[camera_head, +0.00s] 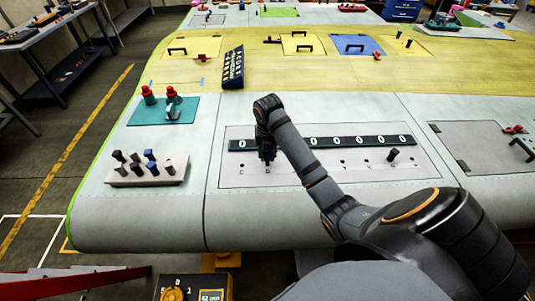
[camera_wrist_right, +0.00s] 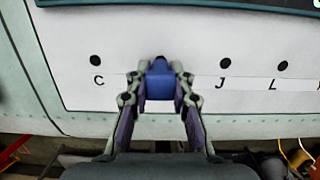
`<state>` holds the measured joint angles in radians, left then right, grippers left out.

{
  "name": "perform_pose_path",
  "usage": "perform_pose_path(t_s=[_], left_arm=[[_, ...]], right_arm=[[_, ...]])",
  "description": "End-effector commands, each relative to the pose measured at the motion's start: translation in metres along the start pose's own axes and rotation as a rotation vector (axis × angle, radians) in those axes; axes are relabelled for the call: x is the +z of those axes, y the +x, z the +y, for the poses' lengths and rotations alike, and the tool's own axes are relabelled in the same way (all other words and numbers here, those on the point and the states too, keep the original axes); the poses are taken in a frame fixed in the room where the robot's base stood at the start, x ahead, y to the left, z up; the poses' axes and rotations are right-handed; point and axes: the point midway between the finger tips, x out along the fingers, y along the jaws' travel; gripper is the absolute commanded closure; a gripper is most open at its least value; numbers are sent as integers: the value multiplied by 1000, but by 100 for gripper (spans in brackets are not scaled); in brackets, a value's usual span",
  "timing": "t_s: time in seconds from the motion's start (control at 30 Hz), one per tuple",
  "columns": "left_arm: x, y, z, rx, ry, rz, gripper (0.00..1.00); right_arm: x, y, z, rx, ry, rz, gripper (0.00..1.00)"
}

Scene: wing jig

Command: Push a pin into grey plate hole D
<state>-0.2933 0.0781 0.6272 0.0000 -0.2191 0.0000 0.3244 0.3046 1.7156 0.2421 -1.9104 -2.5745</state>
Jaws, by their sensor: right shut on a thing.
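My right gripper (camera_head: 267,152) is over the left part of the grey plate (camera_head: 330,176). In the right wrist view my right gripper (camera_wrist_right: 160,98) is shut on a blue pin (camera_wrist_right: 160,82), one finger on each side. The pin is at the plate's hole row, between hole C (camera_wrist_right: 96,60) and hole J (camera_wrist_right: 225,64). The hole and letter there are covered by pin and gripper, so I cannot tell how deep the pin sits. A dark pin (camera_head: 392,155) stands in the plate further right. My left gripper is not in view.
A pale block (camera_head: 147,172) with several dark, blue and grey pins stands at the left. Behind it is a teal mat (camera_head: 150,112) with red-topped items. A black strip with zeros (camera_head: 345,142) runs along the plate. The plate's right part is mostly clear.

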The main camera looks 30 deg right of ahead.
Motion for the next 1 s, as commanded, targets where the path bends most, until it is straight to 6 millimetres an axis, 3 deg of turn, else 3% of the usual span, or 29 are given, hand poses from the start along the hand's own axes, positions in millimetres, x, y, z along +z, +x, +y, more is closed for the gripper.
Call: perform_pose_path(t_s=[0.5,0.73,0.77,0.93,1.0], left_arm=[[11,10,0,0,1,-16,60],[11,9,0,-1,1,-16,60],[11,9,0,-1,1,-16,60],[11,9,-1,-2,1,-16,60],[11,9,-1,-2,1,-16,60]], right_arm=[[-4,25,0,0,0,1,100],[-4,25,0,0,0,0,100],[-4,25,0,0,0,1,76],[-4,25,0,0,0,0,53],[-4,25,0,0,0,0,51]])
